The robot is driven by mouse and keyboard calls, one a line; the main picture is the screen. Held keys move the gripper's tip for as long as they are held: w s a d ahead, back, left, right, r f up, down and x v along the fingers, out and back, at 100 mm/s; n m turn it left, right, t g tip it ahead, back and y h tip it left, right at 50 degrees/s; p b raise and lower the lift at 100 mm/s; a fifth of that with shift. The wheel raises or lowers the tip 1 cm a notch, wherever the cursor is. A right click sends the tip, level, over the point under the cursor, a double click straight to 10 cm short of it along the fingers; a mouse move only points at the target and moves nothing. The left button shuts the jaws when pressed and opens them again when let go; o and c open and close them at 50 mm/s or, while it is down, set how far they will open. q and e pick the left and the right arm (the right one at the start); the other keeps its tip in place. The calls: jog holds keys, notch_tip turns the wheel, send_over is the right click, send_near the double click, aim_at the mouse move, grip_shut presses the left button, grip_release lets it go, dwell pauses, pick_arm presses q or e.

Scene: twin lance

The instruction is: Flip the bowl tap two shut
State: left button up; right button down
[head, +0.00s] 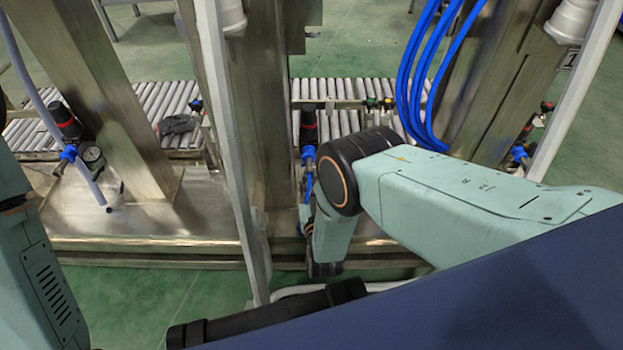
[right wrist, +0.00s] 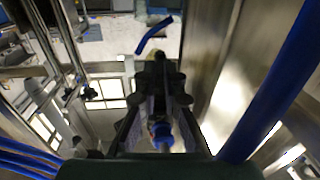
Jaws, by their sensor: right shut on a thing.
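In the right wrist view my right gripper (right wrist: 160,98) is shut, its dark fingers on either side of a small fitting with a blue part (right wrist: 162,135). The fitting appears to be bowl tap two, but the fingers cover most of it, and its lever position cannot be told. In the head view my right arm hides the gripper and the tap beside the middle steel column (head: 262,150). A black regulator (head: 308,125) with a blue fitting (head: 309,154) stands just above my arm. My left arm shows at the left edge; its gripper is out of view.
Another regulator with a gauge (head: 91,152) stands on the left. Blue hoses (head: 415,75) hang near the right column (head: 500,85). A pale upright post (head: 228,150) stands left of my right arm. A roller conveyor (head: 345,95) runs behind.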

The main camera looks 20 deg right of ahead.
jog(key=shift+w+a+r+m+g+h+b, duration=0.15)
jog(key=shift+m+h, duration=0.25)
jog(key=shift+h, duration=0.2)
jog(key=shift+w+a+f+m+g+h+b, duration=0.15)
jog(key=shift+m+h, duration=0.25)
jog(key=shift+h, duration=0.2)
jog(key=shift+r, duration=0.15)
jog(key=c, duration=1.5)
grip_release()
jog(key=shift+s, duration=0.15)
jog(key=shift+o, duration=0.2)
jog(key=shift+s, duration=0.1)
jog(key=v, duration=0.7)
jog(key=shift+s, duration=0.15)
